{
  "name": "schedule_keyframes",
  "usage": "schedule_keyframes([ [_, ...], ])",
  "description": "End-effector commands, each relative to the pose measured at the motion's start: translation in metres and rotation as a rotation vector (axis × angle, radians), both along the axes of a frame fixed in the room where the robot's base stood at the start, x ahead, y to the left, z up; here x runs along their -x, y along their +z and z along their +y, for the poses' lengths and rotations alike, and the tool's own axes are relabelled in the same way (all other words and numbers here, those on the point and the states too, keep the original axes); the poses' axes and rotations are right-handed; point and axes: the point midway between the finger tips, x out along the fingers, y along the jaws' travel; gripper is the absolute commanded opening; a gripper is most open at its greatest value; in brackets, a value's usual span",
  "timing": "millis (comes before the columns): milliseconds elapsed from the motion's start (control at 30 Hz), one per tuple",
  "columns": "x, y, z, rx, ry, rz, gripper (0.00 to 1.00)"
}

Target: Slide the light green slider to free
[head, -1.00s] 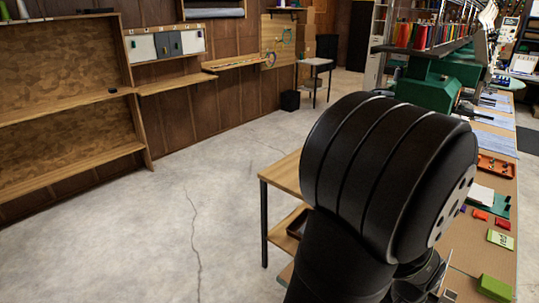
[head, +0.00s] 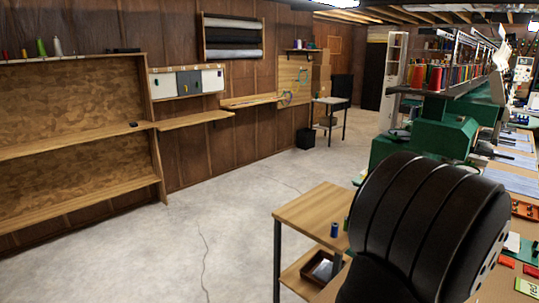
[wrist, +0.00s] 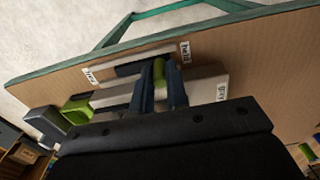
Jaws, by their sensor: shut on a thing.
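In the wrist view, my gripper (wrist: 162,78) has its two dark blue fingers closed on a light green slider knob (wrist: 160,73). The knob shows as a narrow strip between them. It sits at a pale track on a brown board (wrist: 245,62). A "held" label (wrist: 185,52) is just right of the fingers, and a "free" label (wrist: 91,75) is to the left. A "grey" label (wrist: 222,91) lies below right, on a pale strip. My fingers hide part of the track. In the head view my arm hides the gripper and slider.
Another green piece (wrist: 76,112) stands beside a dark block (wrist: 45,122) at the wrist view's left. A teal-green frame (wrist: 130,35) edges the board. In the head view, a wooden table (head: 318,208) holds a blue spool (head: 334,230); open floor lies left.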

Motion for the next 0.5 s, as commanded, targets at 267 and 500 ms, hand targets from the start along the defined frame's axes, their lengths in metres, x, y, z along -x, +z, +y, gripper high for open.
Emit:
schedule_keyframes([
  [267,0.007,0.0,-0.007,0.0,-0.001,0.0,0.0],
  [500,0.017,0.0,-0.017,0.0,-0.002,0.0,0.0],
])
